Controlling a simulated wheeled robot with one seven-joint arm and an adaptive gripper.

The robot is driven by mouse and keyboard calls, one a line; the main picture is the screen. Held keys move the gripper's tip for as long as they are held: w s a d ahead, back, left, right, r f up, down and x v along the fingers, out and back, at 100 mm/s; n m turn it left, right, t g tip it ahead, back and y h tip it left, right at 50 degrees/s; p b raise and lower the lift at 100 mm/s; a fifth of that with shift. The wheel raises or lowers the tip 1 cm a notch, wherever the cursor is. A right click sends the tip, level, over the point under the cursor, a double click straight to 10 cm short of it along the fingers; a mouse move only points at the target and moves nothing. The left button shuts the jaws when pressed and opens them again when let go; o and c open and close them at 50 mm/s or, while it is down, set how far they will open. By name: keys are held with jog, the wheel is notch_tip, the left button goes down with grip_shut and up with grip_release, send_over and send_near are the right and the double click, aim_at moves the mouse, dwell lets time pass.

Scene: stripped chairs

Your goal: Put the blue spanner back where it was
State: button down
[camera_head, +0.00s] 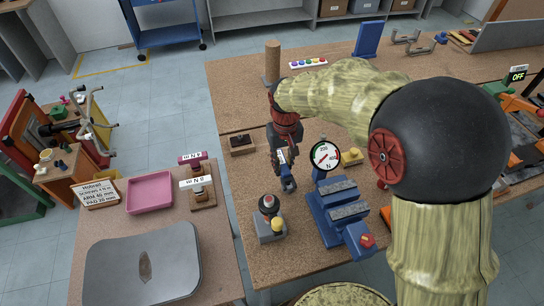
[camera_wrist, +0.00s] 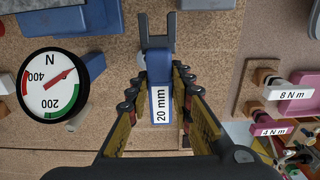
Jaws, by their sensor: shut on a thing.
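My gripper (camera_head: 283,158) hangs over the left part of the long workbench (camera_head: 245,250). Its two fingers are closed on the blue spanner (camera_wrist: 161,75), one on each side of the handle. The spanner's label reads "20 mm", and its grey forked jaw points up in the wrist view, clear of the fingers. In the head view the spanner (camera_head: 288,183) shows just below the fingers, partly hidden by them. It appears held above the bench; the exact gap I cannot tell.
A round gauge (camera_head: 325,155) and a blue vise (camera_head: 340,205) stand right of the gripper. A knobbed grey block (camera_head: 270,229) stands in front. The left table holds a pink tray (camera_head: 150,192), labelled tools (camera_head: 198,184), a sign (camera_head: 99,193) and a grey plate (camera_head: 143,268).

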jog(key=w+f+b, duration=0.1)
jog(key=w+f, duration=0.2)
jog(key=w+a+f, duration=0.1)
jog(key=w+f, duration=0.1)
jog(key=w, duration=0.2)
jog(key=w+f+b, duration=0.1)
jog(key=w+f, duration=0.2)
jog(key=w, duration=0.1)
jog(key=shift+w+a+f+b, duration=0.2)
jog(key=shift+a+f+b, duration=0.1)
jog(key=shift+a+b, duration=0.05)
jog(key=shift+w+f+b, duration=0.15)
jog(key=shift+f+b, duration=0.25)
jog(key=shift+f, duration=0.55)
jog(key=shift+w+f+b, duration=0.1)
jog(key=shift+f+b, duration=0.25)
jog(key=shift+f, duration=0.6)
jog(key=shift+r, duration=0.1)
jog(key=c, duration=1.6)
grip_release()
jog(key=shift+f, duration=0.2)
